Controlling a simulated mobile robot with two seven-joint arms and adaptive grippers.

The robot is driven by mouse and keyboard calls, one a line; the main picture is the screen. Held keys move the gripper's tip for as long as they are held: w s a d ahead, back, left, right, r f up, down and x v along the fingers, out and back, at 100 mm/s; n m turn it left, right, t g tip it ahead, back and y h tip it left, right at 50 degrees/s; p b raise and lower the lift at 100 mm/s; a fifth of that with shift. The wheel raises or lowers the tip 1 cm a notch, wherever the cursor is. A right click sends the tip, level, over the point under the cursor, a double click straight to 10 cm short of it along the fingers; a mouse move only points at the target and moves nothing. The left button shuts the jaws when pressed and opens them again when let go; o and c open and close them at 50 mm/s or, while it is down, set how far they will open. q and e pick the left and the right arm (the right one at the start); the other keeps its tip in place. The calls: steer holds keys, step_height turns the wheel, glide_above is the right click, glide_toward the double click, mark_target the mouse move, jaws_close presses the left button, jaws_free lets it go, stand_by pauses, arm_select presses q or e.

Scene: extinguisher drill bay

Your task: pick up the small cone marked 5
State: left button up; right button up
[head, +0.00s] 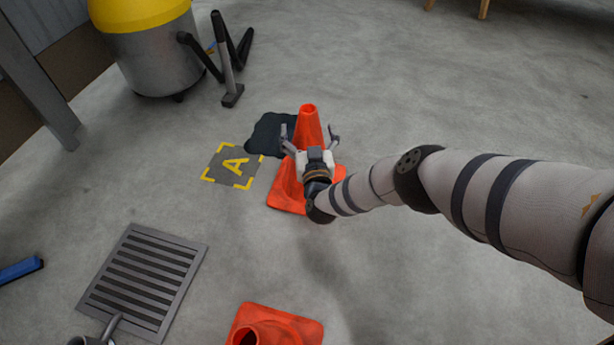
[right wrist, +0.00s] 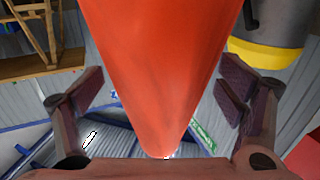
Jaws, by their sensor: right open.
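An orange cone (head: 309,124) stands upright on the concrete floor, on a square orange base. A second orange cone (head: 275,330) shows at the bottom edge of the head view, partly cut off. I can read no number on either cone. My right gripper (head: 310,138) is open at the first cone, with one finger on each side of its upper part. In the right wrist view the cone (right wrist: 160,70) fills the space between the spread fingers, with gaps to both. The gripper and wrist hide part of its lower body.
A dark puddle-like patch (head: 268,135) and a floor marking "A" (head: 233,166) lie left of the first cone. A yellow-topped metal vacuum (head: 158,60) stands at upper left. A floor grate (head: 145,280) lies at lower left.

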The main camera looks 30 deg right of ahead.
steer(key=c, duration=2)
steer(key=shift+r, duration=0.1)
jaws_close()
steer(key=shift+r, duration=0.1)
